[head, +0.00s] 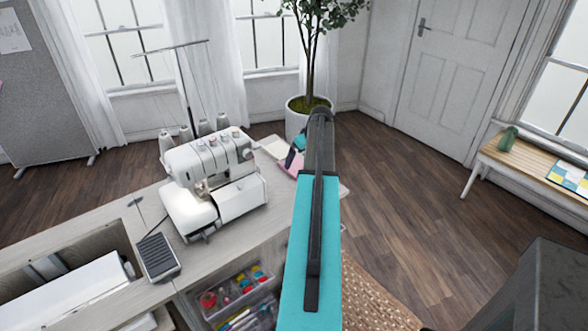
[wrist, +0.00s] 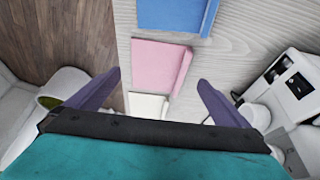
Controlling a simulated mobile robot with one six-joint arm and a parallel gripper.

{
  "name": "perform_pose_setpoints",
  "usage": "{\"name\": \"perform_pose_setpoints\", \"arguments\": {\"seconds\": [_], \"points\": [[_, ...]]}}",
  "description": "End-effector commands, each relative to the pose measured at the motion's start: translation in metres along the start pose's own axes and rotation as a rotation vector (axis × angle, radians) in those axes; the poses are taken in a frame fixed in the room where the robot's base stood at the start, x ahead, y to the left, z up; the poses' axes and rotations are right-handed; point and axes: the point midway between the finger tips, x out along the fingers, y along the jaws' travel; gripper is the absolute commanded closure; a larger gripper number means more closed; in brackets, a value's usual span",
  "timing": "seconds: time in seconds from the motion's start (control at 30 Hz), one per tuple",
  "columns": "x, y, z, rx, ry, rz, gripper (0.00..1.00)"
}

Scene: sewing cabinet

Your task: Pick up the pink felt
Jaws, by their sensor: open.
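The pink felt (wrist: 160,64) lies flat on the pale wooden cabinet top, near its edge, between a blue felt piece (wrist: 174,14) and a cream one (wrist: 148,106) in the wrist view. My gripper (wrist: 158,78) is open and empty, its two purple fingers spread wider than the felt. The felt appears between and beyond the fingertips; I cannot tell the height gap. In the head view, a bit of pink felt (head: 286,166) shows beside my arm, which hides most of it.
A white serger (head: 212,170) stands left of the felt on the cabinet top (head: 262,226). A potted plant (head: 300,118) stands on the floor behind the cabinet. A drawer or bin (head: 238,300) holds coloured sewing items. A bench (head: 525,160) is at the right.

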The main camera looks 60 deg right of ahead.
Motion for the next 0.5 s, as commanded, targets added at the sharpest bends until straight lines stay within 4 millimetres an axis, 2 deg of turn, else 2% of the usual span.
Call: {"name": "perform_pose_setpoints", "arguments": {"seconds": [0.27,0.5], "points": [[0.0,0.0,0.0,0.0,0.0,0.0,0.0],[0.011,0.002,0.001,0.001,-0.001,-0.001,0.0]]}}
